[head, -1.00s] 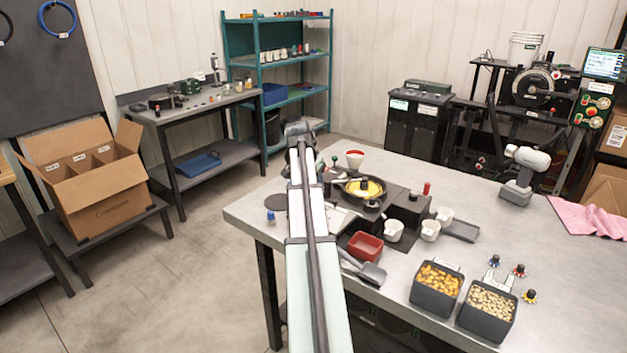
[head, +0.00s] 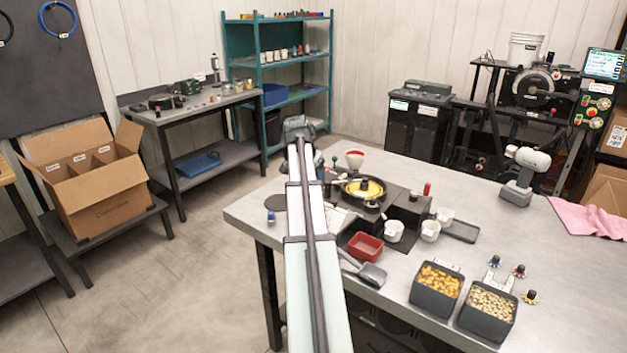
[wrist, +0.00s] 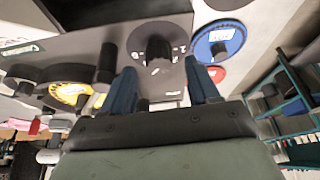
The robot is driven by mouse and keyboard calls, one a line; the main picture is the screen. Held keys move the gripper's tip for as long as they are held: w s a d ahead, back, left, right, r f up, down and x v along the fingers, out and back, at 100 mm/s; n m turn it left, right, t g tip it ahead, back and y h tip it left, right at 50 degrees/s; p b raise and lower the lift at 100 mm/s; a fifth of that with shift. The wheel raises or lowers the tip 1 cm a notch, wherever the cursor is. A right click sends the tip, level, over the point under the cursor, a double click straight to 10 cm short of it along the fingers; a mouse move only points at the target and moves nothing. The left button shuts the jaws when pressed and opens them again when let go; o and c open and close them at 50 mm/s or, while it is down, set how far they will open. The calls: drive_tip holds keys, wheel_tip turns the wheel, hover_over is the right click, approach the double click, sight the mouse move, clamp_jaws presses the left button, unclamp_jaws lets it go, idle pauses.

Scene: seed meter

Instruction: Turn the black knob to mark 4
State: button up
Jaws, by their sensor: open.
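The black knob (wrist: 158,49) sits on a dark round dial with pale marks and numerals in the wrist view. The numerals are too small and blurred to tell which mark the knob points to. My gripper (wrist: 162,88) is open, with its two blue fingers apart. The knob shows in the gap between the fingertips, slightly beyond them, and nothing is held. In the head view my arm reaches over the near left end of the bench, and I cannot make out the knob or fingertips there.
A blue dial (wrist: 220,40) lies right of the knob and a yellow dial (wrist: 71,93) left of it in the wrist view. On the bench are a yellow-filled round pan (head: 364,188), a red tray (head: 366,246), white cups and two seed bins.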

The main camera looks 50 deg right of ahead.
drive_tip(key=v, duration=1.2)
drive_tip(key=shift+w+f, duration=0.1)
